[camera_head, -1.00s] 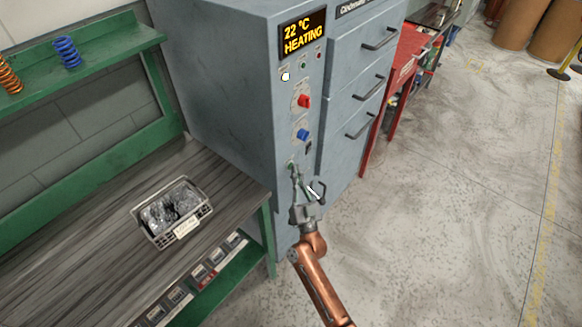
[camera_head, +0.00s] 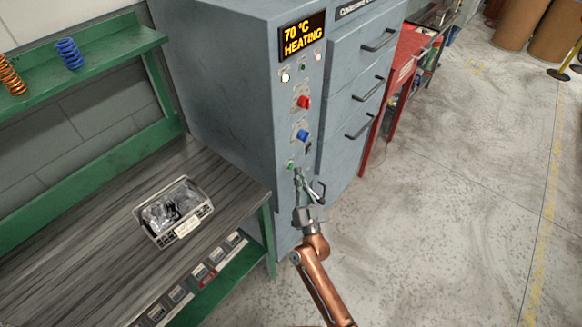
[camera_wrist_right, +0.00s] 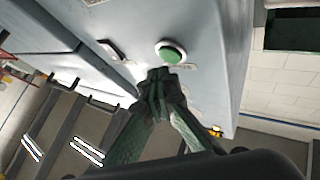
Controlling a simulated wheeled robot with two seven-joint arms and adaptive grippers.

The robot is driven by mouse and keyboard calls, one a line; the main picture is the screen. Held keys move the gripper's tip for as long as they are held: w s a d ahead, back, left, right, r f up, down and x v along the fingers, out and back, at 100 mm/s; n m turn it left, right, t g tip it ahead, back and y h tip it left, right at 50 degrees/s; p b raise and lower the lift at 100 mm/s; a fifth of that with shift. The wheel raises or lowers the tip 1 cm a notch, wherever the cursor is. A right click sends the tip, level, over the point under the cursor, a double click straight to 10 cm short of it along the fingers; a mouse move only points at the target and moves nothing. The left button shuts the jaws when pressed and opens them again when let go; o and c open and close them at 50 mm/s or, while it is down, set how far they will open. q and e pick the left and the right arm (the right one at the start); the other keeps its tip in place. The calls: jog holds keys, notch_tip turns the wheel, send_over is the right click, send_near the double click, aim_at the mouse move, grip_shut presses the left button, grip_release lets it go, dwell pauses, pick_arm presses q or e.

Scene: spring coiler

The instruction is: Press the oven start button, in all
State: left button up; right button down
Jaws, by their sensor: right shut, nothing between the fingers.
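The oven (camera_head: 225,80) is a tall grey cabinet with a narrow control panel on its front. Its display (camera_head: 302,36) reads "70 °C HEATING" in yellow. The green button (camera_head: 290,165) is low on the panel, and shows round with a pale ring in the right wrist view (camera_wrist_right: 172,52). My right gripper (camera_head: 299,174) is shut and empty, its tips just right of and below the button. In the wrist view its tips (camera_wrist_right: 158,74) sit close to the button with a small gap visible. My left gripper is not in view.
A red knob (camera_head: 303,102) and a blue knob (camera_head: 302,135) are above the button. Drawers with handles (camera_head: 365,90) flank the panel on the right. A workbench (camera_head: 100,235) with a grey bin (camera_head: 152,236) stands at left.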

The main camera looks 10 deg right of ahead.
jog(key=s+d+p, duration=0.1)
jog(key=s, duration=0.1)
jog(key=s+d+p, duration=0.1)
jog(key=s+d, duration=0.1)
dwell(0.5)
dwell(0.7)
